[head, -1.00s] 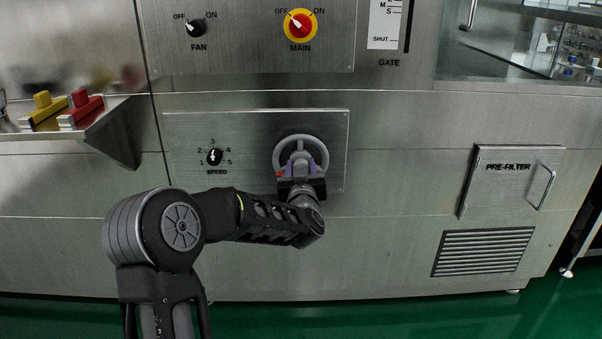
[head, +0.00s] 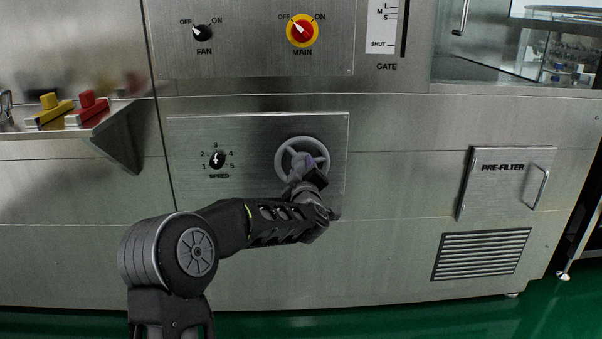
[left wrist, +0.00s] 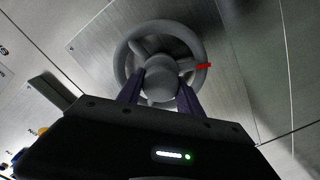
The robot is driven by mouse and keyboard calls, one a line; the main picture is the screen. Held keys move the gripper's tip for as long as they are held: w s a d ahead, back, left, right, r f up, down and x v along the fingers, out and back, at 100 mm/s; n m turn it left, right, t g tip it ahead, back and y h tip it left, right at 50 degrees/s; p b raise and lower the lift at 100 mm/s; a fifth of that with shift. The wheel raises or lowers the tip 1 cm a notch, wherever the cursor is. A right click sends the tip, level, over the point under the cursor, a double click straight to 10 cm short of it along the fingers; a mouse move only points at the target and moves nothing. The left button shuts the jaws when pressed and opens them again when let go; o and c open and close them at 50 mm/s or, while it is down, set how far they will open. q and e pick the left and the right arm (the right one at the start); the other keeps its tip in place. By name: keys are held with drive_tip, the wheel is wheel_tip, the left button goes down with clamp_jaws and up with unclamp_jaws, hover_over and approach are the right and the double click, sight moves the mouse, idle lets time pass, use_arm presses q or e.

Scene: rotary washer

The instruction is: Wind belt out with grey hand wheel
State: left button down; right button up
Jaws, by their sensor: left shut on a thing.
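The grey hand wheel (head: 283,159) is mounted on a metal plate on the machine front, right of the speed knob. It also shows in the left wrist view (left wrist: 191,42), with a red mark (left wrist: 203,66) on its rim at the right. My left gripper (head: 306,168) is at the wheel, its lower right part hidden behind the gripper in the head view. In the left wrist view the two purple fingers (left wrist: 160,92) are shut on the wheel's round grey hub, one on each side. The belt is not in view. My right gripper is not in view.
The speed knob (head: 218,159) is left of the wheel. Above are the fan knob (head: 202,33) and the red and yellow main switch (head: 302,31). A shelf with yellow (head: 49,112) and red (head: 87,109) items juts out at left. The pre-filter door (head: 503,185) is at right.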

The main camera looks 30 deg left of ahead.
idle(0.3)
use_arm(q)
drive_tip(key=c, duration=0.8)
unclamp_jaws()
drive_tip(key=shift+s+d, duration=0.35)
drive_tip(key=shift+s, duration=0.1)
drive_tip(key=p+v, duration=0.1)
drive_tip(key=v, duration=0.5)
drive_tip(key=shift+s+d+p, duration=0.25)
drive_tip(key=shift+p, duration=0.15)
drive_tip(key=shift+f, duration=0.1)
